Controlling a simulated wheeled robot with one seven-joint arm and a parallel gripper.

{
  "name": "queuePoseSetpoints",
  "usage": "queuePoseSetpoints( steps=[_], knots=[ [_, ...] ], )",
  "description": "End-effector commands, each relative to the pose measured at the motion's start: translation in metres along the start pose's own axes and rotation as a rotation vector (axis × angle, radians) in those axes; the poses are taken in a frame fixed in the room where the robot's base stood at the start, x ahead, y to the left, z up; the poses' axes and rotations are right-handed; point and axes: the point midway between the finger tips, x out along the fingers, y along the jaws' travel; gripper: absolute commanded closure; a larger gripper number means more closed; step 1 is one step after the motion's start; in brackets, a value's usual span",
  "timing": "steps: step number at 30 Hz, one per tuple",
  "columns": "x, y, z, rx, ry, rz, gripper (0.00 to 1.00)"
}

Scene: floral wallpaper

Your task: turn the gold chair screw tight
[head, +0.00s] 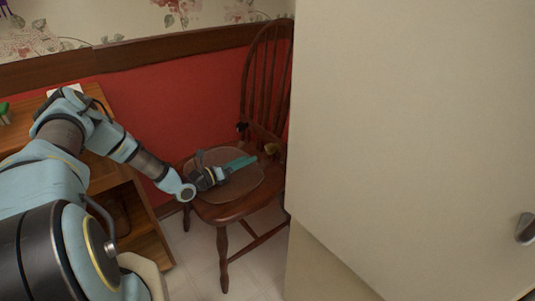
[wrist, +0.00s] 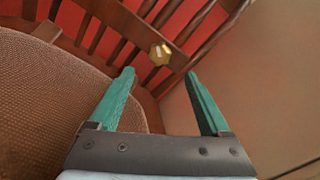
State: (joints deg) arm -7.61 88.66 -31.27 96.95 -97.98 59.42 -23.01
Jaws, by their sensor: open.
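The gold chair screw (wrist: 160,54) is a knob-like piece on a wooden crosspiece of the chair back in the wrist view. A small gold-coloured spot that looks like it shows at the chair back in the head view (head: 269,148). My gripper (wrist: 162,75) is open, with its two teal fingers apart and nothing between them. The screw appears beyond the fingertips, between them in the picture and apart from them. In the head view my gripper (head: 247,160) is low over the seat of the wooden chair (head: 228,212), pointing at its back.
A pale cabinet or door panel (head: 410,130) with a metal handle stands close on the right and hides part of the chair. A wooden side table (head: 140,225) is at the left. The red wall (head: 170,100) is behind.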

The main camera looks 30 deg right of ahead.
Motion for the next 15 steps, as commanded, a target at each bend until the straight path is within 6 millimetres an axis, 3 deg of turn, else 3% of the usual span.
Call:
queuePoseSetpoints(
  steps=[8, 15],
  knots=[
    [0.006, 0.0, 0.001, -0.121, -0.001, 0.001, 0.19],
    [0.045, -0.001, 0.001, -0.119, 0.0, -0.001, 0.19]
  ],
)
